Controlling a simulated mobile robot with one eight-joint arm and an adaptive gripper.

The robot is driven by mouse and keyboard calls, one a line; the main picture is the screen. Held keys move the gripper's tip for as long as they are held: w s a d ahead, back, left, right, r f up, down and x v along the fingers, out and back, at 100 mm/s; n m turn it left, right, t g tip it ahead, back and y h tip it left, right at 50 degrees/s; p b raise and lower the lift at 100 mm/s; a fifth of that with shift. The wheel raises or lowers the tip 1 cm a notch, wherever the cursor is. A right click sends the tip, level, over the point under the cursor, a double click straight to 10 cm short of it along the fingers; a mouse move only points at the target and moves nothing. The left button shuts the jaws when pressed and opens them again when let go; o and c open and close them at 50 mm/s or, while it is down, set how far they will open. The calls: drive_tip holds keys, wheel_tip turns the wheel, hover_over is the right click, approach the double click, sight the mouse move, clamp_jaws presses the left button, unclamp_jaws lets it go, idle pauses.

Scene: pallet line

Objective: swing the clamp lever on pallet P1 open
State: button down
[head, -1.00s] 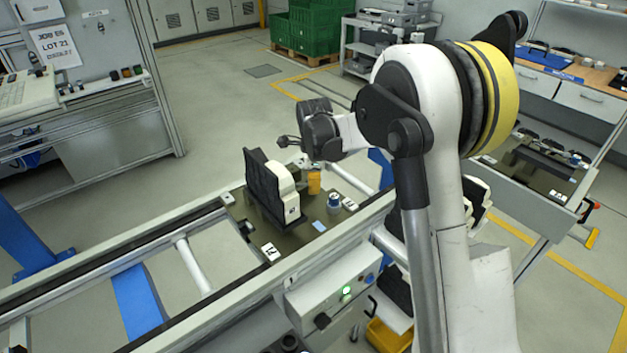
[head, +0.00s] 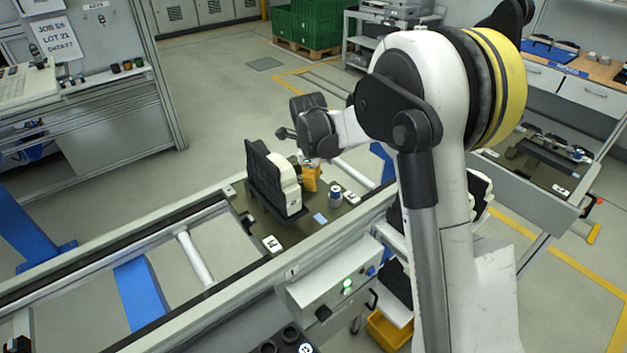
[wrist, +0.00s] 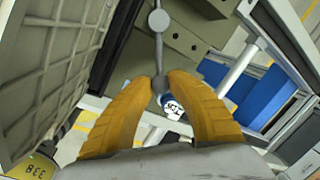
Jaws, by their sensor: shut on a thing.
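My gripper (wrist: 160,92) has orange fingers that close on the grey round knob (wrist: 160,84) of the clamp lever in the wrist view. The lever's thin grey rod (wrist: 158,52) runs from the knob up to a round grey joint (wrist: 158,20). In the head view my gripper (head: 311,184) is low over the pallet (head: 318,232), just right of an upright black-and-white part (head: 288,190). The lever is hidden there by the part and my gripper. The pallet is a dark olive plate on the conveyor; I cannot read its labels as P1.
The conveyor rail (head: 215,292) runs along the pallet's near side. A control box with a green light (head: 347,286) hangs below. In the wrist view a large ribbed panel (wrist: 45,70) is close on the left.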

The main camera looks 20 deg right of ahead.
drive_tip(key=c, duration=1.2)
unclamp_jaws()
drive_tip(key=shift+a, duration=0.15)
drive_tip(key=r, duration=0.4)
drive_tip(key=s+r, duration=0.1)
drive_tip(key=r, duration=0.3)
drive_tip(key=s+a+r, duration=0.1)
drive_tip(key=r, duration=0.2)
drive_tip(key=shift+r, duration=0.4)
